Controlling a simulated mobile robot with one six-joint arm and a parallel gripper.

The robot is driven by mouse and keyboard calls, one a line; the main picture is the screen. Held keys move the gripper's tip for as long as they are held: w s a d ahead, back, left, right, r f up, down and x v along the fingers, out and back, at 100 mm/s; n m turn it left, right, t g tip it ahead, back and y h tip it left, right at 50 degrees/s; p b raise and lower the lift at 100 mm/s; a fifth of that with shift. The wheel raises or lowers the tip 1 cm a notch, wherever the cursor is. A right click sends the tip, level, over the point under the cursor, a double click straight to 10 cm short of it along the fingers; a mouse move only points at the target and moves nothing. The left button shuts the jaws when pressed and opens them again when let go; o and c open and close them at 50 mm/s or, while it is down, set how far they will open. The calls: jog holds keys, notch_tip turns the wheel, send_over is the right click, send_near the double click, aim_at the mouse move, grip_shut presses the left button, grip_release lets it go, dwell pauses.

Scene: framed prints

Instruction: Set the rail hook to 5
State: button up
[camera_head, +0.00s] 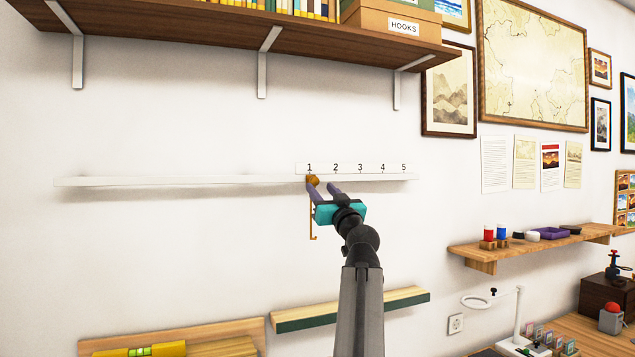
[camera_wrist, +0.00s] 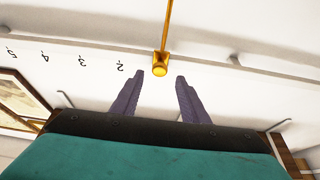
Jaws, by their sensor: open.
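A white rail (camera_head: 180,181) runs along the wall, with a scale marked 1 to 5 (camera_head: 358,169) above its right part. The brass rail hook (camera_head: 312,180) sits at mark 1, its thin rod hanging down the wall. My gripper (camera_head: 323,188) is open just in front of the hook, its purple fingers apart. In the wrist view, which is upside down, the hook's round knob (camera_wrist: 160,70) lies just beyond the fingertips (camera_wrist: 159,75), roughly centred between them. Nothing is held.
A wooden shelf (camera_head: 190,38) with a box labelled HOOKS (camera_head: 395,22) hangs above the rail. A smaller ledge (camera_head: 350,310) is below. Framed prints (camera_head: 448,90) hang at right, beside a side shelf (camera_head: 530,246). The wall under the rail is mostly bare.

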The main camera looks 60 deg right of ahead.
aim_at(315, 182)
jog(key=shift+p+x, duration=0.65)
jog(key=shift+x, duration=1.4)
